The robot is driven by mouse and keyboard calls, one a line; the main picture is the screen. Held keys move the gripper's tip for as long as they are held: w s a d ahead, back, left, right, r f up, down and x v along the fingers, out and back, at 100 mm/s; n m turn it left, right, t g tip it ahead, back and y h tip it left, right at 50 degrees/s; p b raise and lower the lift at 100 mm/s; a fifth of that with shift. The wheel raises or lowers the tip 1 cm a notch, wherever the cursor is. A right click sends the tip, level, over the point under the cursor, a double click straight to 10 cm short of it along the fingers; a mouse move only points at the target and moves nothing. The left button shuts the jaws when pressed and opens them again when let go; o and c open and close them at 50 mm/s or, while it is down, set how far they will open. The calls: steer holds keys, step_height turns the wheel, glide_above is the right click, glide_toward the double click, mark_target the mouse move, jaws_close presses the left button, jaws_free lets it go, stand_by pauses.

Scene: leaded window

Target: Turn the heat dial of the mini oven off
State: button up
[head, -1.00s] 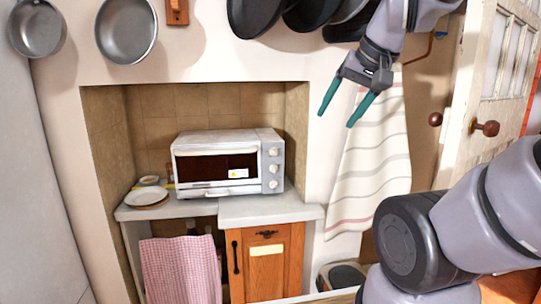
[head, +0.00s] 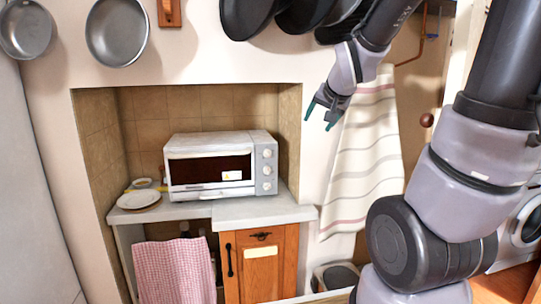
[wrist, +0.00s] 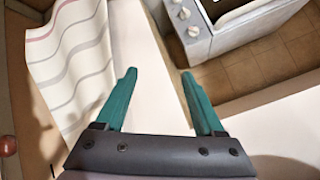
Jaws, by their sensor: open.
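The white mini oven (head: 209,168) stands on a grey counter inside a tiled alcove. A column of round white knobs (head: 267,169) runs down the right side of its front; I cannot tell their settings or which one is the heat dial. The oven shows tilted at the top right of the wrist view (wrist: 240,30), with two knobs (wrist: 188,22) in sight. My gripper (head: 321,111) has teal fingers and is open and empty. It is up and to the right of the oven, in front of the wall, apart from the knobs. It also shows in the wrist view (wrist: 158,90).
A striped towel (head: 362,165) hangs on the wall right of the alcove. Dark pans (head: 300,15) hang above it. Plates (head: 139,199) sit on the counter left of the oven. A wooden cabinet (head: 262,270) stands below. The space before the knobs is clear.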

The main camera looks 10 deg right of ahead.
steer(key=w+f+t, duration=0.2)
steer(key=w+f, duration=0.4)
steer(key=w, duration=0.3)
steer(key=t+y, duration=0.3)
steer(key=y, duration=0.2)
glide_toward(269, 154)
steer(key=shift+m+g, duration=0.3)
steer(key=x, duration=0.8)
steer(key=shift+w+r, duration=0.25)
steer(key=shift+w, duration=0.2)
jaws_close()
